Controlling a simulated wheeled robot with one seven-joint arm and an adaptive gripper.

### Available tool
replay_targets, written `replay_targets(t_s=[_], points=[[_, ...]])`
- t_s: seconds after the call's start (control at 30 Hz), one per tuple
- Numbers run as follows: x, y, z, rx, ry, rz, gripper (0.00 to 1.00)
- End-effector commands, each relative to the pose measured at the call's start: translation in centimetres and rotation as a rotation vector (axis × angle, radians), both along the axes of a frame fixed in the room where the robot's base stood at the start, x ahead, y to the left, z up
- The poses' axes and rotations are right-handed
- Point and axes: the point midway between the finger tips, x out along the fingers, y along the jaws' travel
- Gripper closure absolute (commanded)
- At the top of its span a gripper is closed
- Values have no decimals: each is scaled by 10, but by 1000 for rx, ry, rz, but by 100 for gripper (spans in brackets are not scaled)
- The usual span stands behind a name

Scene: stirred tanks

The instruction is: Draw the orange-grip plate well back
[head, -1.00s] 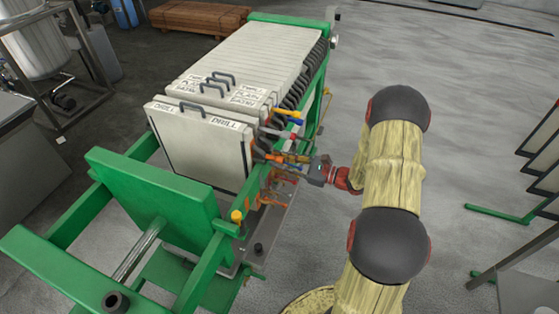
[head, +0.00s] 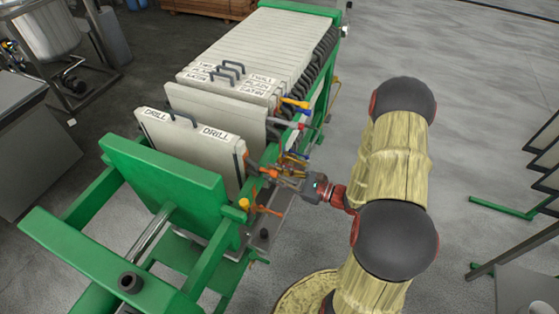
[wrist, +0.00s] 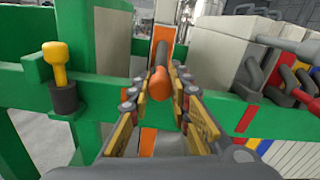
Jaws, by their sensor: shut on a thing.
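The orange-grip plate (head: 205,150) is a pale upright plate labelled DRILL, at the front end of the plates in the green frame. My gripper (head: 290,178) reaches in from the right at the frame's side rail. In the wrist view my gripper (wrist: 158,78) is shut on the orange grip (wrist: 159,84), which sits between its fingers.
A second pale plate (head: 215,103) stands apart behind the gap, and the main plate stack (head: 265,45) is further back. The green end block (head: 165,185) is just in front. A yellow knob (wrist: 56,65) rises from the rail at left. Open floor lies to the right.

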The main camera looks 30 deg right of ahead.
Motion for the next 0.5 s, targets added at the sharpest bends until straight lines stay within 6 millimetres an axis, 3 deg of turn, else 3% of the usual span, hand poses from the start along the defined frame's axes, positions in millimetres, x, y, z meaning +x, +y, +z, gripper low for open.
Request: replay_targets(t_s=[0.2, 0.5], points=[[-19, 24, -3, 5, 10, 3, 100], [-29, 37, -3, 2, 9, 2, 100]])
